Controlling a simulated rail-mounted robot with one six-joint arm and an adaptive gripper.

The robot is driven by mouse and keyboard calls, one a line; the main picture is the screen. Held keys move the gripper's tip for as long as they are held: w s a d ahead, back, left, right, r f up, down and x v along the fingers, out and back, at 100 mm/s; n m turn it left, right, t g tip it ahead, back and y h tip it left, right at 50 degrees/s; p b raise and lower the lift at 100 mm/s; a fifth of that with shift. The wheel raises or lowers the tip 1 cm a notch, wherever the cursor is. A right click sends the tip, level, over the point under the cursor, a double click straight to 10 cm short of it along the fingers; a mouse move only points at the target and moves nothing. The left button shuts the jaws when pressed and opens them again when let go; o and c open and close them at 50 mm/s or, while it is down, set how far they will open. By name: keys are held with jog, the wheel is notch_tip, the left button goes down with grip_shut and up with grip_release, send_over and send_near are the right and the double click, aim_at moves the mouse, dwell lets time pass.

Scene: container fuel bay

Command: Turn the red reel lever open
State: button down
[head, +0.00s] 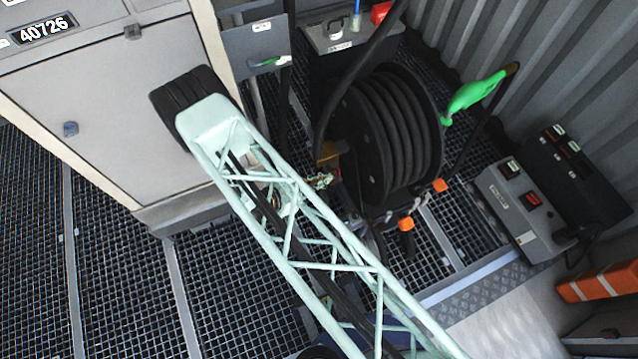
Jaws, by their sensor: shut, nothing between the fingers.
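The black hose reel (385,135) stands on the grating right of centre, with black hose wound on it. Brass-coloured fittings (322,180) show at its lower left, partly behind my pale green lattice arm. I cannot make out a red lever there; it may be hidden by my arm or too small to tell. Two orange pieces, one at the reel's lower right (440,185) and one below it (406,224), show clearly. My arm crosses from the bottom right to the upper left, in front of the reel's left side. My gripper is not in view.
A green fuel nozzle (475,95) sits right of the reel. A grey control box (520,210) with a red switch stands at the right. A grey cabinet (110,110) fills the upper left. Grating floor (120,270) at lower left is clear.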

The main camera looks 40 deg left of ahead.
jog(key=shift+w+d+r, duration=0.1)
jog(key=shift+w+d, duration=0.15)
jog(key=shift+w, duration=0.7)
